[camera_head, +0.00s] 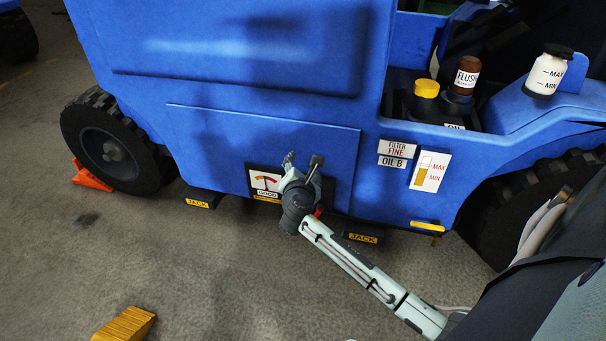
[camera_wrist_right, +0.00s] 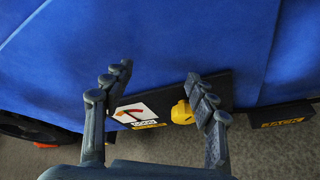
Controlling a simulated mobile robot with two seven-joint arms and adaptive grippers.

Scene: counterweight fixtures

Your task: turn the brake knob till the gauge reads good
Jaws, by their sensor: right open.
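The gauge (camera_head: 262,181) is a white dial with a red-orange mark, on a dark panel low on the blue vehicle's side. A label reading GOOD sits under it. The gauge also shows in the right wrist view (camera_wrist_right: 134,112), where its exact reading is too small to tell. The brake knob (camera_wrist_right: 181,113) is yellow and sits right of the gauge, close beside the right-hand finger in that view. My right gripper (camera_head: 302,168) is open in front of the panel and hides the knob in the head view. It also shows in the wrist view (camera_wrist_right: 159,76), with nothing held between its fingers. My left gripper is out of view.
Yellow JACK labels (camera_head: 198,204) (camera_head: 363,238) mark blocks under the vehicle. An orange chock (camera_head: 90,176) is at the left wheel. A yellow block (camera_head: 124,324) lies on the floor. Bottles (camera_head: 467,76) (camera_head: 548,71) stand at upper right. Floor in front is mostly clear.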

